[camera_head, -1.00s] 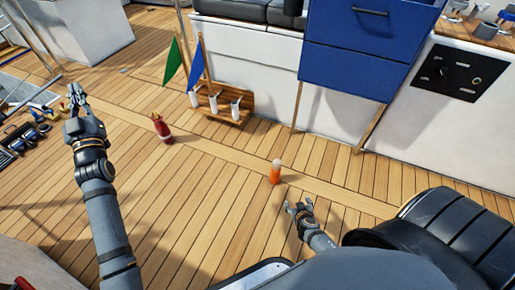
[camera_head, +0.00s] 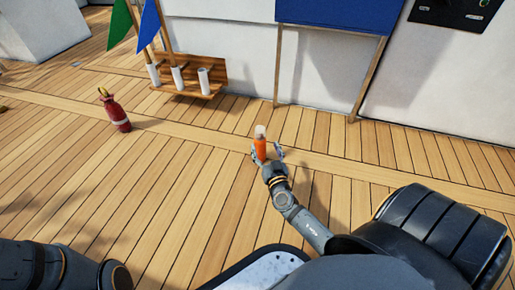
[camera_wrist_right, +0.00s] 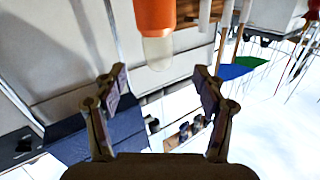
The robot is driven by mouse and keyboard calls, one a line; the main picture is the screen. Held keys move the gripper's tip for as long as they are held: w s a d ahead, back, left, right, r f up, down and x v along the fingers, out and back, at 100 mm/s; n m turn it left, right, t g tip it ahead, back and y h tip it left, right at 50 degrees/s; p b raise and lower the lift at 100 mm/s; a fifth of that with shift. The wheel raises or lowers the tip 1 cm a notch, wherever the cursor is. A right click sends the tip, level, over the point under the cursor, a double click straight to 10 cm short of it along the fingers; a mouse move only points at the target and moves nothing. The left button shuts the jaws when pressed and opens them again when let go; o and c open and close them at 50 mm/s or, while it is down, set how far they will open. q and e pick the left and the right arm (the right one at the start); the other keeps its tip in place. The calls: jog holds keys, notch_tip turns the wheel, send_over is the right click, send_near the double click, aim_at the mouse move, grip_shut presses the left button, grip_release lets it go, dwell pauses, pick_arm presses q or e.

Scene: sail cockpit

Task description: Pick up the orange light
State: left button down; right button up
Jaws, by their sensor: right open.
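The orange light (camera_head: 260,148) has an orange body and a clear, whitish top. It stands upright on the plank deck in the head view. My right gripper (camera_head: 268,160) is right at it, with its fingers near the orange body. In the right wrist view the orange light (camera_wrist_right: 155,18) shows at the top centre, its pale end between and beyond the fingertips of the open right gripper (camera_wrist_right: 164,75). I see no finger touching it. Only part of my left arm shows at the lower left of the head view; its gripper is out of frame.
A wooden rack (camera_head: 190,85) with white tubes and green and blue flags stands by the white wall. The deck around the light is clear.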

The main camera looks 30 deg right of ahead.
aim_at(262, 138)
jog(key=x, duration=0.6)
jog(key=b+x, duration=0.1)
jog(key=x, duration=0.1)
jog(key=shift+w+d+f, duration=0.25)
jog(key=shift+w+f, duration=0.1)
jog(key=shift+f, duration=0.05)
grip_shut()
